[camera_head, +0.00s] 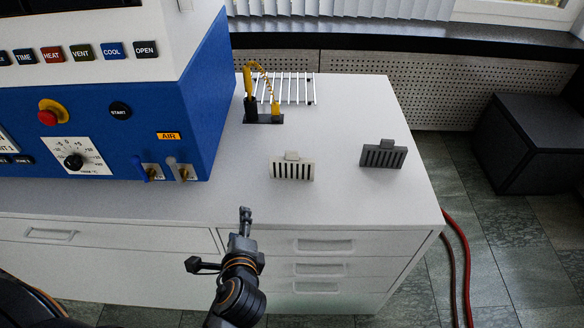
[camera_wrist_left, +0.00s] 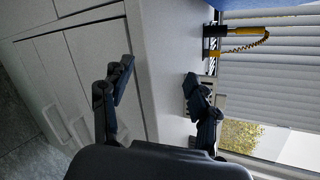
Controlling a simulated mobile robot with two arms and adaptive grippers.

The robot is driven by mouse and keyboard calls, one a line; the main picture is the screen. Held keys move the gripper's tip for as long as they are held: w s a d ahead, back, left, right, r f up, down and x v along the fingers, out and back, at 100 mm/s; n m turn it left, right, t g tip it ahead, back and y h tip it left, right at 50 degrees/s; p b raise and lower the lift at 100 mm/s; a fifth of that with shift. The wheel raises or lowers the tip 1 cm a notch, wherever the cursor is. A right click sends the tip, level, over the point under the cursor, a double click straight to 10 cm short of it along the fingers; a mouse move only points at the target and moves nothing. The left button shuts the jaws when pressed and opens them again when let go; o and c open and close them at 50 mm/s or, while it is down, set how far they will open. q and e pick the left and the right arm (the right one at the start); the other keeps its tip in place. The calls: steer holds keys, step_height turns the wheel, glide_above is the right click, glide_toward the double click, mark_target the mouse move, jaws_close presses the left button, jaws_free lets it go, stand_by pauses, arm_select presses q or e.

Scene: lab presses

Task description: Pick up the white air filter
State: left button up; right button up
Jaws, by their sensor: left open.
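The white air filter (camera_head: 292,171) stands on the white cabinet top in the head view, with dark slots in its front and a small tab on top. My left gripper (camera_head: 245,215) is at the front edge of the cabinet, nearer to me and to the left of the filter, apart from it. In the left wrist view the two fingers of the left gripper (camera_wrist_left: 157,82) are spread with nothing between them. A pale piece behind the right finger may be the filter, mostly hidden. My right gripper does not show.
A dark grey filter (camera_head: 383,154) stands to the right of the white one. A yellow-and-black corded tool (camera_head: 264,108) and a white rack (camera_head: 290,88) are behind. A blue machine (camera_head: 200,90) borders the left. The cabinet top (camera_head: 350,205) is clear in front.

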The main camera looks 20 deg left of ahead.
arm_select(q)
steer(key=w+d+r+m+t, duration=0.3)
steer(key=m, duration=0.3)
steer(key=m+t+h, duration=0.2)
steer(key=m+t, duration=0.1)
steer(key=m, duration=0.6)
glide_toward(292, 157)
steer(key=w, duration=0.1)
steer(key=w+p, duration=0.1)
steer(key=w, duration=0.1)
steer(key=shift+w+a+r+m, duration=0.2)
steer(key=shift+a+m, duration=0.05)
steer(key=shift+m, duration=0.15)
steer(key=x, duration=0.5)
steer(key=shift+w+a+f+p, duration=0.3)
steer(key=shift+w, duration=0.05)
steer(key=c, duration=1.3)
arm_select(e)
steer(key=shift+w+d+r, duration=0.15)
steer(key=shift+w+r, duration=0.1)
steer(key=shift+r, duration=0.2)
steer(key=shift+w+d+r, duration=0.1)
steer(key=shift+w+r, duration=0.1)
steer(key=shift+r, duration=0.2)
